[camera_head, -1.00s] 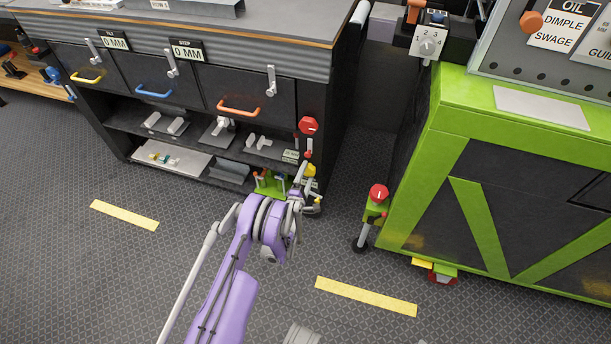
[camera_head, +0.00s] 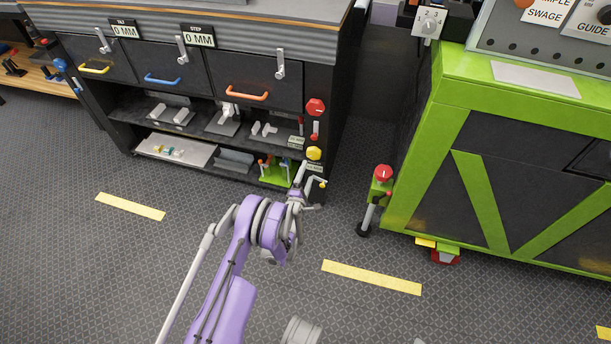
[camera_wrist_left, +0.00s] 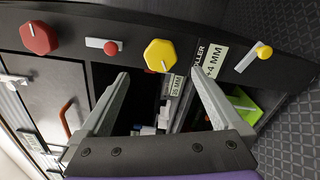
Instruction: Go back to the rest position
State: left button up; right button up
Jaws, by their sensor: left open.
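My left gripper (camera_head: 311,184) is at the end of my purple arm, low in front of the right end of the dark workbench (camera_head: 330,115). In the left wrist view its two grey fingers (camera_wrist_left: 160,74) stand wide apart, with nothing between them. Beyond the fingertips are a yellow hexagonal knob (camera_wrist_left: 160,56), a red knob (camera_wrist_left: 39,37) and a small yellow-tipped lever (camera_wrist_left: 262,51) on the bench's end post. A green fixture (camera_head: 275,174) sits on the low shelf just behind the gripper. My right gripper is not in view.
A green and black cabinet (camera_head: 450,170) stands at the right, with a red-topped post (camera_head: 382,174) at its near corner. Drawers with coloured handles (camera_head: 247,93) face me. Yellow floor strips (camera_head: 372,277) mark the mostly clear floor.

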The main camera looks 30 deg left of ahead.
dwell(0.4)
pick_arm(q)
jog(key=w+d+r+m+g+h, duration=0.1)
jog(key=d+r+m+g, duration=0.35)
jog(key=r, duration=0.65)
jog(key=s+d+r+m+g+h, duration=0.2)
jog(key=s+d+r+m, duration=0.45)
jog(key=s+r, duration=0.2)
jog(key=s+d+r+m+g, duration=0.15)
jog(key=s+m, duration=0.25)
jog(key=s, duration=0.7)
jog(key=s+d+m+g+h, duration=0.1)
jog(key=s+d+m+g, duration=0.25)
jog(key=s, duration=0.85)
jog(key=s+d+r+m+g, duration=0.15)
jog(key=s+m, duration=0.35)
jog(key=s, duration=0.6)
notch_tip(320, 180, up, 27)
jog(key=w+p, duration=0.1)
jog(key=p, duration=2.2)
jog(key=shift+w+f+t+p, duration=0.2)
jog(key=shift+w+t+p, duration=0.1)
jog(key=shift+t+p, duration=0.1)
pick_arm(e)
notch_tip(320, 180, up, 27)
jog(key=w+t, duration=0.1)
